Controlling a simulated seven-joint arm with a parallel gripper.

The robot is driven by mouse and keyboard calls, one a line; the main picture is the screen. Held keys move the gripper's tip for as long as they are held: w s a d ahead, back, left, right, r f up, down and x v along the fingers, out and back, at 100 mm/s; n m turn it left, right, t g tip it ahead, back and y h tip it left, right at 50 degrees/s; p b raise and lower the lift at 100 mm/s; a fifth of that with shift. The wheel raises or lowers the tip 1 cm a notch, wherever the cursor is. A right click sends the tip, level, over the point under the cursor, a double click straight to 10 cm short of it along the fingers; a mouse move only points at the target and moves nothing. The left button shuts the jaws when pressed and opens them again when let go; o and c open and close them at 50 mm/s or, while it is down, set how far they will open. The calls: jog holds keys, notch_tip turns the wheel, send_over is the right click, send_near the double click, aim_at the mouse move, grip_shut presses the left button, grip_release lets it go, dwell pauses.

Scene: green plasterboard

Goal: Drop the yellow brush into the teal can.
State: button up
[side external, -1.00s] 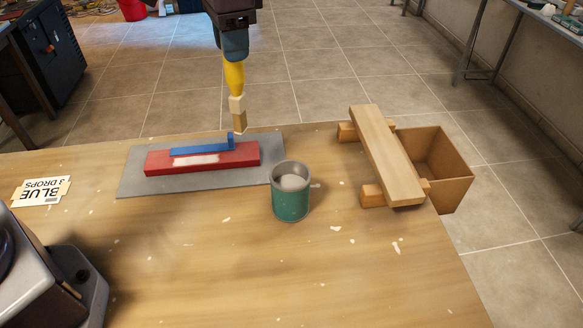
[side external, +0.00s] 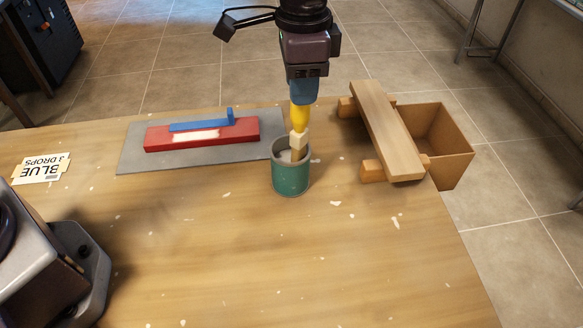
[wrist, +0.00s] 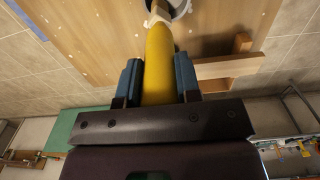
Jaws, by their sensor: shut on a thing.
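My gripper (side external: 303,92) is shut on the yellow brush (side external: 300,118), which hangs upright with its pale bristle end down. In the side view the bristle end is at the mouth of the teal can (side external: 291,178); I cannot tell how far inside it is. The can stands upright on the table, with something pale inside. In the wrist view the yellow handle (wrist: 158,65) lies between the blue fingers of my gripper (wrist: 158,78), and its far end overlaps the can's rim (wrist: 181,9).
A grey board (side external: 132,150) with a red block (side external: 165,140) and a blue piece (side external: 198,125) lies left of the can. A wooden plank (side external: 385,130) on supports and a cardboard box (side external: 450,150) are right. A card (side external: 40,168) lies far left. The front table is clear.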

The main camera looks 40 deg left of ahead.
aim_at(300, 130)
jog(key=shift+f, duration=2.65)
jog(key=o, duration=1)
jog(key=shift+r, duration=0.1)
notch_tip(300, 130, up, 13)
jog(key=shift+f, duration=0.1)
